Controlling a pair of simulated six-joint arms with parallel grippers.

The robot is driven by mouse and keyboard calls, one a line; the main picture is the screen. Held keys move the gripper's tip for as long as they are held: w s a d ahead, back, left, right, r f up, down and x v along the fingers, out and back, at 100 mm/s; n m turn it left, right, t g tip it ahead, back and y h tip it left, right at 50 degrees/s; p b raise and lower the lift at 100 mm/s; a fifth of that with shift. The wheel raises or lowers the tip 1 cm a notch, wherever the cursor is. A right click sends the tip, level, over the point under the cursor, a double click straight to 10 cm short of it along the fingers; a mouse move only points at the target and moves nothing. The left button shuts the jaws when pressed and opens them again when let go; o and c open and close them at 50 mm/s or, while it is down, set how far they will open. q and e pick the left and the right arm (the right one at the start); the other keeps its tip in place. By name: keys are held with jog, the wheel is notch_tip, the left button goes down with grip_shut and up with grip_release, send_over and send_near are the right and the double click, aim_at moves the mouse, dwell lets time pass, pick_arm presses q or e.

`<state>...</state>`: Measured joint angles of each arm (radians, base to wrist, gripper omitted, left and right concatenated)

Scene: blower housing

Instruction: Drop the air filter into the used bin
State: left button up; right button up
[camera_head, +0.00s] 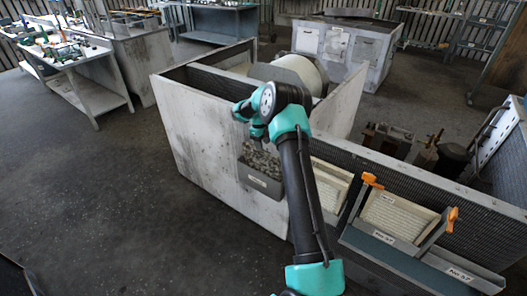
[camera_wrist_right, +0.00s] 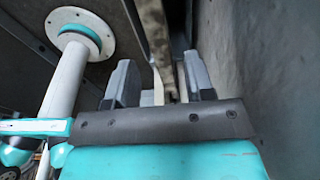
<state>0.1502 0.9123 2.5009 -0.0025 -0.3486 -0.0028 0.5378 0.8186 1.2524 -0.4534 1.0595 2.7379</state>
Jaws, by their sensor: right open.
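My right gripper (camera_head: 256,132) hangs at the front of the grey blower housing (camera_head: 205,125), above a small labelled bin of grey lumps (camera_head: 262,160). In the right wrist view its two grey fingers (camera_wrist_right: 162,85) stand apart, with a worn beige strip (camera_wrist_right: 157,45) between or behind them; I cannot tell what it is or whether they touch it. Cream pleated air filters show right of my arm: one (camera_head: 400,214) in a frame with orange clamps, another (camera_head: 330,188) partly hidden by the arm. I cannot tell which container is the used bin. My left gripper is not visible.
A grey labelled tray (camera_head: 395,262) stands at the front right. A dark mesh panel (camera_head: 420,180) runs behind the filters. A pale drum (camera_head: 302,72) sits inside the housing. Workbenches stand at the back; the floor (camera_head: 110,200) at left is clear.

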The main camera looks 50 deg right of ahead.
notch_tip(320, 180, up, 7)
jog(key=w, duration=0.1)
jog(key=shift+a+f, duration=0.1)
jog(key=shift+f, duration=0.05)
dwell(0.6)
jog(key=s+a+f+n+t+y, duration=0.1)
jog(key=a+f+n+y, duration=0.1)
jog(key=a+f+n, duration=0.9)
jog(key=s+a+f+n+t+y, duration=0.15)
jog(key=a+f+n, duration=0.45)
jog(key=a, duration=0.9)
jog(key=s+a+f+n, duration=0.2)
jog(key=s+a+n, duration=0.6)
jog(key=s, duration=0.3)
jog(key=s+a+f+n, duration=0.3)
jog(key=s+a+n, duration=0.4)
jog(key=s+a, duration=0.3)
jog(key=shift+s+a+f+n, duration=0.2)
jog(key=shift+s+a+n, duration=0.2)
jog(key=shift+a, duration=0.05)
